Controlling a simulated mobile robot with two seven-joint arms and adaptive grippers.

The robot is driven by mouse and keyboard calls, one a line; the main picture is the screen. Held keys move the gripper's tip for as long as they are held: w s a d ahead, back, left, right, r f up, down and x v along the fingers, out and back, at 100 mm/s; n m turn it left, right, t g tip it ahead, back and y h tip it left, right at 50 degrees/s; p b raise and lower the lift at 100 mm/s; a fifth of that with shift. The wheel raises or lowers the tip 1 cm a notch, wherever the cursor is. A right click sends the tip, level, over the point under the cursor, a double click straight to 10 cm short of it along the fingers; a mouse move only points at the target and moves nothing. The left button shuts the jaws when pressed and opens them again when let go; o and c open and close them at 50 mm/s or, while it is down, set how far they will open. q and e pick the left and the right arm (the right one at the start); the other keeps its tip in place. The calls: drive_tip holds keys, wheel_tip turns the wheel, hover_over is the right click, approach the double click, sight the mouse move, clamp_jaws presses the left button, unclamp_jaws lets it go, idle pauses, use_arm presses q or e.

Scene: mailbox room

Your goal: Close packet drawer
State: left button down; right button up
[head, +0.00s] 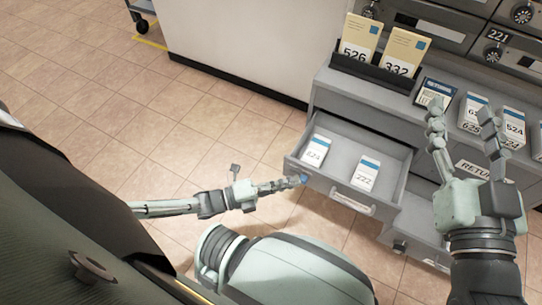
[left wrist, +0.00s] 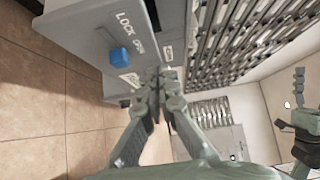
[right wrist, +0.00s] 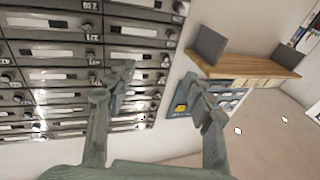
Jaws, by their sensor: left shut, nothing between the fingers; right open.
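The packet drawer (head: 345,195) is pulled out of the grey cabinet, with a pale handle (head: 352,202) on its front. Packets marked 624 (head: 316,151) and 222 (head: 365,173) stand inside it. A blue knob (head: 303,178) is near the drawer's front left corner; the left wrist view shows the knob (left wrist: 120,57) beside the words LOCK and OPEN. My left gripper (head: 298,182) is shut and empty, its fingertips close to the knob; in the left wrist view the fingertips (left wrist: 167,76) are apart from it. My right gripper (head: 462,115) is open and empty, raised in front of the cabinet top.
The cabinet top holds a black rack (head: 374,71) with packets 526 and 332, and several more packets (head: 472,110) at the right. A lower compartment front (head: 417,250) shows below the drawer. Mailboxes (right wrist: 50,75) line the wall. Tiled floor (head: 200,110) is clear at the left.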

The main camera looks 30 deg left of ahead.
sight(308, 168)
use_arm(q)
drive_tip(key=w, duration=0.3)
drive_tip(key=shift+w+a, duration=0.2)
drive_tip(key=shift+w, duration=0.05)
use_arm(e)
drive_tip(key=r, duration=0.1)
drive_tip(key=t, duration=0.1)
drive_tip(key=r, duration=0.1)
drive_tip(key=shift+s+a+r+y, duration=0.35)
drive_tip(key=shift+a+y, duration=0.05)
